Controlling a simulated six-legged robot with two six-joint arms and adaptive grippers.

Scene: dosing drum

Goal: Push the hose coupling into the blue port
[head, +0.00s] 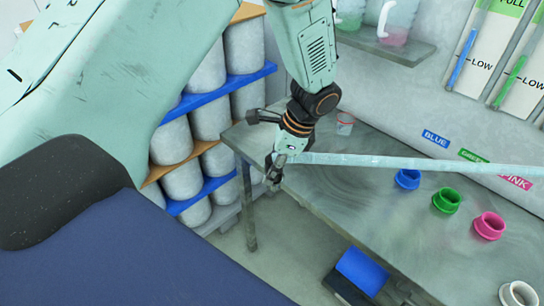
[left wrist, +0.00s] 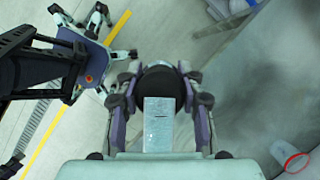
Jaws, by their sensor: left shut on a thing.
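My left gripper (head: 275,172) is over the left end of the metal bench, with its fingers pointing down. In the left wrist view its fingers (left wrist: 160,95) close around a dark rounded piece (left wrist: 159,80), which I take to be the hose coupling. A pale, long hose-like length (head: 420,164) runs from beside the gripper to the right edge of the head view. The blue port (head: 407,179) is an open collar on the bench, well right of the gripper and apart from it. The coupling's details are too small to tell. My right gripper does not show.
A clear cup (head: 345,123) with a red rim stands behind the gripper. Shelves of grey drums (head: 210,120) stand left. A blue box (head: 362,271) is below the front edge.

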